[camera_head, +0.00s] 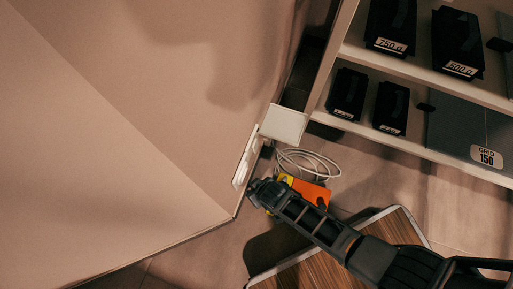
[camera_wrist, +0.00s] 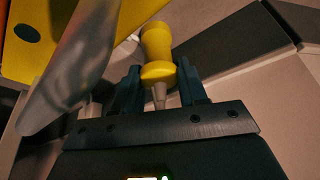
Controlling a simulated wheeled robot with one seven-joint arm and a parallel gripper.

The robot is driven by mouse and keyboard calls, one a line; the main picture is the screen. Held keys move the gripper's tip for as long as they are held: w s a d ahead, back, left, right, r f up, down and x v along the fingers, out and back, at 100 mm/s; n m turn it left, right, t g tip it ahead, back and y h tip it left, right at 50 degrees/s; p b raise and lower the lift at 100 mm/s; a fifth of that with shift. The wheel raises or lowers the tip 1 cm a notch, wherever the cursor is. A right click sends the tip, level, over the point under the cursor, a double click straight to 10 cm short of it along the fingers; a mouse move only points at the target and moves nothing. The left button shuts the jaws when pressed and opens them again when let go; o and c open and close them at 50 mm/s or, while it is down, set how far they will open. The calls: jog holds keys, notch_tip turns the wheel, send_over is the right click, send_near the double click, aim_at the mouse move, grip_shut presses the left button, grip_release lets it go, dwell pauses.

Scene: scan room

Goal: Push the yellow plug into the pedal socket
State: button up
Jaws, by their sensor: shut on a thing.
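The yellow plug (camera_wrist: 157,45) has a rounded yellow body, a wider yellow collar and a narrow grey part towards my palm. In the wrist view my gripper (camera_wrist: 159,85) is shut on it, with dark fingers on both sides of the grey part. In the head view my gripper (camera_head: 262,190) is low by the wall's lower edge, beside an orange piece (camera_head: 311,191) with a dark spot. A small yellow patch (camera_head: 286,179) shows beside it; I cannot tell whether it is the plug. I cannot make out the pedal socket for sure.
A white wall plate (camera_head: 246,160) and white box (camera_head: 284,124) sit close to my gripper. A coiled pale cable (camera_head: 308,164) lies behind it. A wood-topped piece (camera_head: 325,272) is below my arm. Shelves (camera_head: 440,80) with dark containers stand right. A blurred silver part (camera_wrist: 75,65) crosses the wrist view.

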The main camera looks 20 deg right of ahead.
jog(key=shift+r+p, duration=0.45)
jog(key=shift+r, duration=0.15)
jog(key=shift+s+a+r+p, duration=0.2)
jog(key=shift+r+p, duration=0.25)
jog(key=shift+r, duration=0.2)
jog(key=shift+s+a+r+p, duration=0.1)
jog(key=shift+s+r+p, duration=0.05)
jog(key=shift+r+p, duration=0.4)
jog(key=s+a, duration=1.2)
jog(key=shift+f, duration=0.1)
